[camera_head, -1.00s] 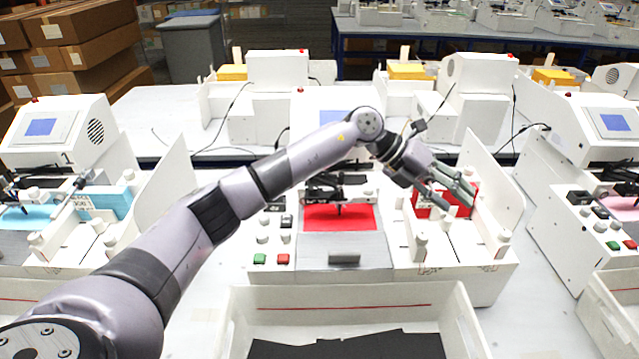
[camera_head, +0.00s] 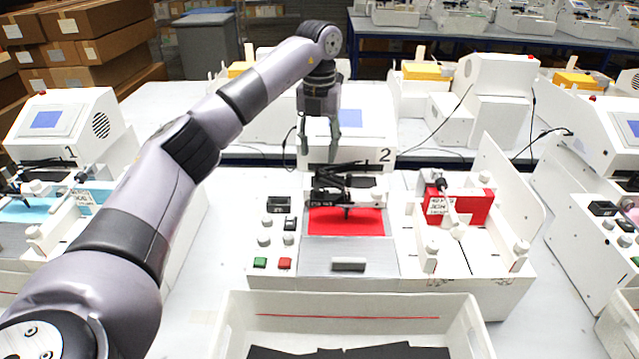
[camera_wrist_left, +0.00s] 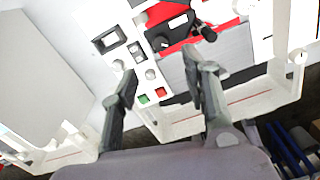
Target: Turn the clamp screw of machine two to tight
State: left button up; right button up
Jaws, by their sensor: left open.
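Machine two (camera_head: 385,156), marked with a 2, stands in the middle of the head view. Its dark pen carriage (camera_head: 345,180) sits over a red sheet (camera_head: 345,222). In the left wrist view the carriage (camera_wrist_left: 172,33) shows at the top, with a small black round part (camera_wrist_left: 207,34) at its end. I cannot tell for certain which part is the clamp screw, or how far it is turned. My left gripper (camera_head: 318,150) is open and empty, pointing down above the back of machine two, by its screen. Its fingers also show in the left wrist view (camera_wrist_left: 160,75). My right gripper is not in view.
A red box (camera_head: 475,207) and white posts stand on machine two's right side, beside an upright white panel (camera_head: 508,185). Green and red buttons (camera_head: 272,263) are at its left. A white bin (camera_head: 350,305) with dark sheets stands in front. Other machines flank it.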

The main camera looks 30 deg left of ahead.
aim_at(319, 188)
pick_arm(q)
notch_tip(319, 188, down, 11)
jog(key=p, duration=0.2)
jog(key=shift+p, duration=0.4)
jog(key=shift+c, duration=0.5)
jog(key=shift+c, duration=0.6)
grip_shut()
